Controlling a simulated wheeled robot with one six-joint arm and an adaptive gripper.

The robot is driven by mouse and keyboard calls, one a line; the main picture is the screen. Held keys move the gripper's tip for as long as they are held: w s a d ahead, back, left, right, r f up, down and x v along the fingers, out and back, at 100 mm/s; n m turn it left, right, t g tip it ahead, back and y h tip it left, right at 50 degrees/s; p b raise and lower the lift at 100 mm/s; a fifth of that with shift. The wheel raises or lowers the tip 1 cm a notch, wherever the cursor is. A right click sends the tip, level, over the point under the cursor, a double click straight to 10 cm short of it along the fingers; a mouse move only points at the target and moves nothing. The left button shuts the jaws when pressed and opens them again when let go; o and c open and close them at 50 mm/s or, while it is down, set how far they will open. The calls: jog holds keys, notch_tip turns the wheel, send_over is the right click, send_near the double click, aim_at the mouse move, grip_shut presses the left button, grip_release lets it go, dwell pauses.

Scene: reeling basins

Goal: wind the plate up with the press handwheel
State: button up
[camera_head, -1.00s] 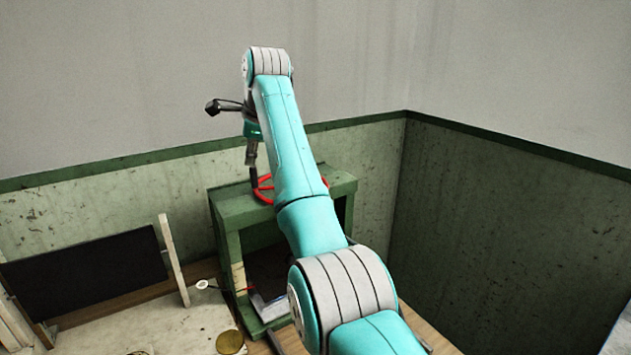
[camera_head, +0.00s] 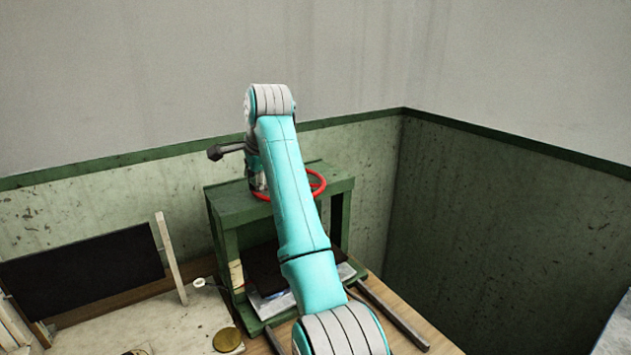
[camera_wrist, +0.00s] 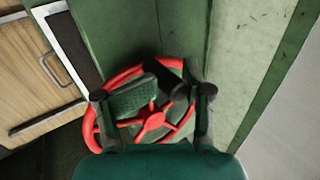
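The red press handwheel (camera_head: 318,186) lies flat on top of the green press frame (camera_head: 226,208), partly hidden by my arm. In the wrist view the handwheel's rim (camera_wrist: 125,75) and spokes show below my gripper (camera_wrist: 154,95). My gripper's fingers are spread wide, one on each side of the hub, with no rim visibly pinched. In the head view my gripper is mostly hidden behind my forearm, low at the wheel. Whether the fingers touch the wheel I cannot tell. A dark plate (camera_head: 263,268) shows inside the frame, above pale sheets (camera_head: 268,302).
A dark panel (camera_head: 85,278) and an upright pale slat (camera_head: 171,258) stand left of the press. A round brass-coloured disc (camera_head: 228,340) lies in front. Metal rails (camera_head: 392,316) lie on the wooden surface to the right. Walls close the corner behind.

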aim_at(259, 192)
jog(key=shift+s+d+n, duration=0.4)
jog(key=shift+s+n, duration=0.3)
jog(key=shift+n, duration=0.5)
jog(key=n, duration=0.1)
jog(key=s+d+n, duration=0.1)
jog(key=n, duration=0.1)
jog(key=shift+s+d, duration=0.25)
jog(key=shift+d, duration=0.05)
jog(key=d+n, duration=0.1)
jog(key=s+d+n, duration=0.1)
jog(key=n, duration=0.1)
jog(key=d+n, duration=0.2)
jog(key=n, duration=0.1)
jog(key=shift+s+d, duration=0.2)
jog(key=shift+s, duration=0.1)
jog(key=d+n, duration=0.2)
jog(key=n, duration=0.1)
jog(key=shift+d, duration=0.2)
jog(key=d+n, duration=0.2)
jog(key=shift+w+d+n, duration=0.1)
jog(key=shift+w+n, duration=0.2)
jog(key=shift+w, duration=0.1)
jog(key=w+d+n, duration=0.1)
jog(key=d+n, duration=0.1)
jog(key=shift+w+n, duration=0.15)
jog(key=shift+n, duration=0.15)
jog(key=shift+w+d+n, duration=0.6)
jog(key=shift+w+n, duration=0.05)
jog(key=shift+n, duration=0.45)
